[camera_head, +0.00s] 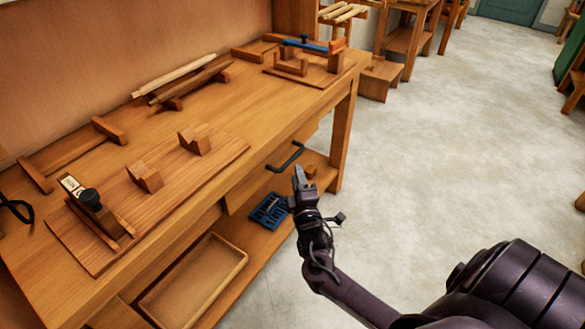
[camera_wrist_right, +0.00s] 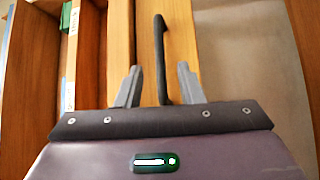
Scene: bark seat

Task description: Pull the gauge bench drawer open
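The wooden gauge bench (camera_head: 215,113) runs diagonally along the left in the head view. Its drawer front (camera_head: 246,188) sits under the top and looks flush with the bench, with a dark bar handle (camera_head: 287,159) on it. My right gripper (camera_head: 301,178) is just in front of the handle. In the right wrist view the handle (camera_wrist_right: 160,45) reaches down between the two grey fingers of the gripper (camera_wrist_right: 158,78). The fingers are apart, with gaps showing on both sides of the handle. My left gripper is out of view.
A lower shelf holds a blue tray (camera_head: 269,210) and a shallow wooden tray (camera_head: 196,281). A plane (camera_head: 88,200) and wooden fixtures lie on the bench top. The concrete floor (camera_head: 440,150) right of the bench is clear. A low wooden step (camera_head: 380,78) stands beyond the bench.

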